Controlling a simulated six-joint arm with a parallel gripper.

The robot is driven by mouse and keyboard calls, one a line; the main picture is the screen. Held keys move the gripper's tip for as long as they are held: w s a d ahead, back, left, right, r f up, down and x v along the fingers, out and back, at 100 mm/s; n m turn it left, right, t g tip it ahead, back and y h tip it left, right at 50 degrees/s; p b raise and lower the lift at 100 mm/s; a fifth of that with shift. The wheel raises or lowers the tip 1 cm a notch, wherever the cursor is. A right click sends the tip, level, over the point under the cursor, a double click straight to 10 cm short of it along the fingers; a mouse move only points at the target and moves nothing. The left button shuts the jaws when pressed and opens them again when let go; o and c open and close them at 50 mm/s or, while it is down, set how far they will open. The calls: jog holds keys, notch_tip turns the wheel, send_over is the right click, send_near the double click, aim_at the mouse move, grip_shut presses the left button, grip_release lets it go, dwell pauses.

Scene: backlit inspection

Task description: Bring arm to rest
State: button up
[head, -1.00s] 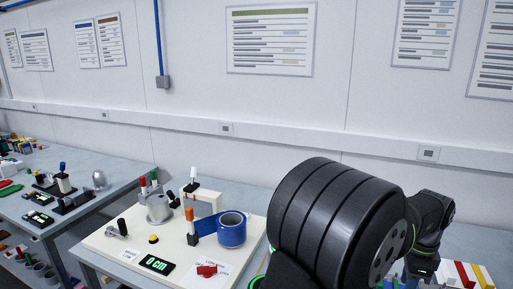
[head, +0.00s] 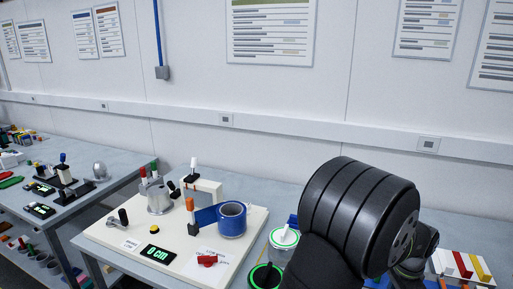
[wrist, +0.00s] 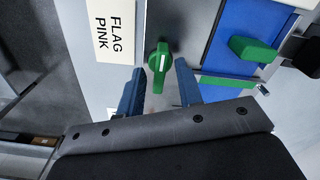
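My arm, black and thick, fills the right of the head view; my gripper is hidden there behind it. In the wrist view my gripper (wrist: 160,70) shows two blue fingers spread apart with nothing held between them. A green knob (wrist: 158,64) with a white mark lies just ahead, in line with the gap between the fingertips. I cannot tell how far it is from them.
A "FLAG PINK" label (wrist: 112,30) and a blue panel (wrist: 232,38) with a green handle (wrist: 253,49) flank the knob. A white board (head: 105,236) holds a blue tape roll (head: 232,220) and a "0 cm" display (head: 157,254). Colored blocks (head: 463,265) stand at right.

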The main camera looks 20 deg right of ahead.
jog(key=n, duration=0.6)
dwell(0.4)
jog(key=o, duration=0.9)
notch_tip(320, 180, up, 17)
jog(key=n, duration=0.9)
notch_tip(320, 180, down, 17)
